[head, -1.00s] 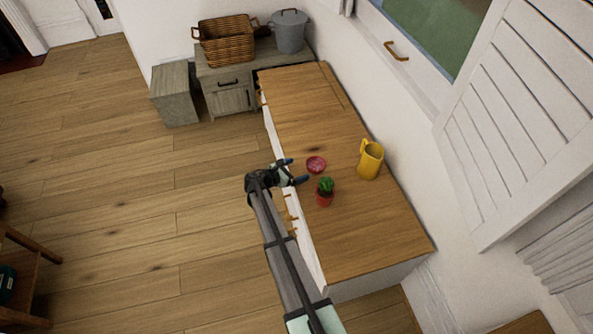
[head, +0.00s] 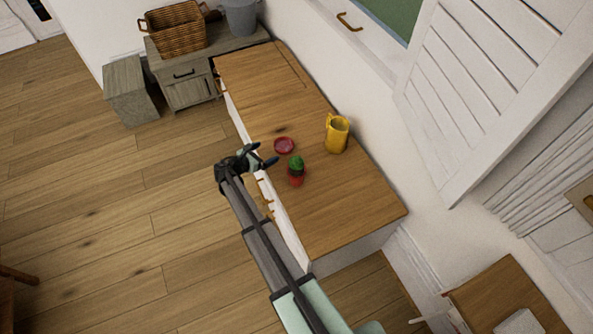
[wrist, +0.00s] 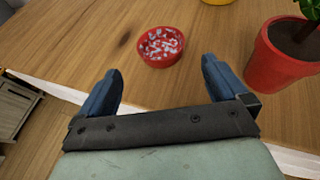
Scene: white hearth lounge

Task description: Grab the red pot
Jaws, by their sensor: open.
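The red pot (head: 296,180) holds a green plant (head: 296,162) and stands upright on the wooden top of a white dresser (head: 340,205), near its front edge. In the wrist view the red pot (wrist: 274,62) is at the upper right, cut off by the frame edge. My gripper (head: 262,156) is at the dresser's front edge, left of the pot and apart from it. In the wrist view my gripper (wrist: 160,82) has its blue fingers spread with nothing between them. A small red bowl (wrist: 160,46) with pale patterning lies ahead of the fingers.
The red bowl (head: 284,146) sits just behind the pot. A yellow pitcher (head: 337,135) stands farther back, near the wall. A grey cabinet (head: 190,92) with a wicker basket (head: 175,30) and grey pot (head: 241,17) is at the upper left. The dresser's far-left top is clear.

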